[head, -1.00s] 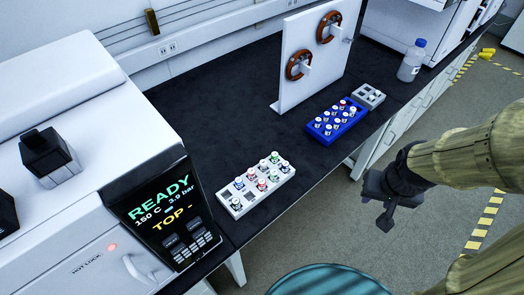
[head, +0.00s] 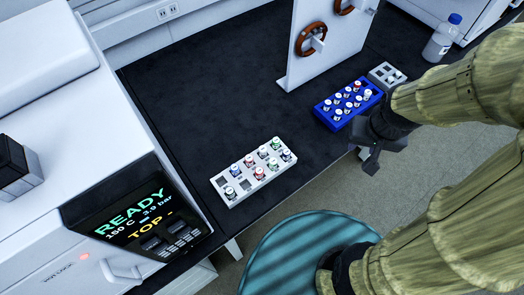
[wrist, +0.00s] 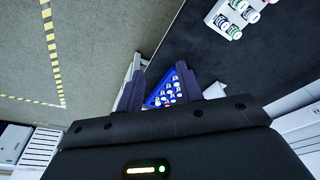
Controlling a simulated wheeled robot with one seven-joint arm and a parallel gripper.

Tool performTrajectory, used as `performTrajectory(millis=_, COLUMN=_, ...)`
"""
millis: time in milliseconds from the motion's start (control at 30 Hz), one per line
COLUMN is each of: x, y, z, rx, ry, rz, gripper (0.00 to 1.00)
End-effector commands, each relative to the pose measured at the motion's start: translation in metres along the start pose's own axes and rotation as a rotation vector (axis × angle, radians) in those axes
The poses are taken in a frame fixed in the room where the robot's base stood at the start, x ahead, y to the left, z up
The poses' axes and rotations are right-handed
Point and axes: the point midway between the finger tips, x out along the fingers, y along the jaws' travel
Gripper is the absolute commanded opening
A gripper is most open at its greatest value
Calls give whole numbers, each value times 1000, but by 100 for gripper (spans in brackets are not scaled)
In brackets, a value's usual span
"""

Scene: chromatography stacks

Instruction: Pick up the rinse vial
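Several small capped vials stand in a white rack (head: 222,192) on the black bench; their caps are white, blue, red and green. A blue rack (head: 328,124) behind it holds several vials, mostly white-capped, with some red. A small grey rack (head: 378,78) beside the blue one holds a few white-capped vials. I cannot tell which is the rinse vial; no label is readable. My gripper (head: 368,162) is just off the bench's front edge, near the blue rack. In the wrist view its fingers (wrist: 165,80) are apart and empty, with the blue rack (wrist: 158,92) beyond them.
An upright white panel (head: 298,72) with brown rings stands behind the racks. A clear bottle (head: 441,40) with a blue cap is at the back right. A white instrument (head: 85,165) reading READY fills the left. A teal stool (head: 290,262) stands in front.

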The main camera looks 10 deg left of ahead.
Motion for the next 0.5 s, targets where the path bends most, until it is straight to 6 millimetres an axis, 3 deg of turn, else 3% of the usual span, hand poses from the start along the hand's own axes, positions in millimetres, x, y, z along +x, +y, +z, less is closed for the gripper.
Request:
performTrajectory(millis=167, x=3, y=-8, z=-7, rx=-7, ry=-9, rz=-6, gripper=50)
performTrajectory(millis=267, x=11, y=-28, z=-21, rx=-15, ry=-33, rz=-17, gripper=50)
performTrajectory(millis=367, x=23, y=-62, z=-40, rx=-30, ry=-70, rz=-30, gripper=50)
performTrajectory(millis=500, x=45, y=-134, z=-60, rx=-58, ry=-136, rz=-38, gripper=50)
